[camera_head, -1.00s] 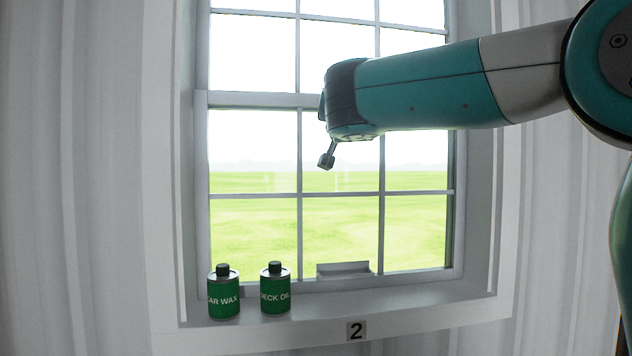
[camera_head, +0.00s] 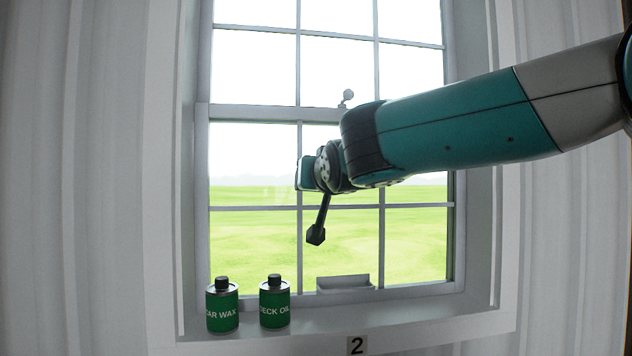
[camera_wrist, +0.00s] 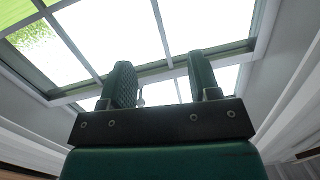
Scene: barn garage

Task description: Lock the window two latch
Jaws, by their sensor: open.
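The window two latch (camera_head: 347,97) is a small grey piece with a round knob, standing on the middle rail of the window (camera_head: 240,112). In the head view it shows just above my dark wrist joint. A small pale piece that looks like the latch (camera_wrist: 141,98) shows in the wrist view, between my fingers and close to the left one. My gripper (camera_wrist: 160,62) is open, with nothing between its fingers that I can see it hold. Its fingers point toward the window; in the head view they are hidden behind my wrist. Whether they touch anything, I cannot tell.
A green car wax can (camera_head: 222,308) and a green deck oil can (camera_head: 274,304) stand on the sill at left. A pale handle-like ledge (camera_head: 343,283) sits on the bottom rail. A "2" label (camera_head: 356,345) is below the sill. The sill's right part is clear.

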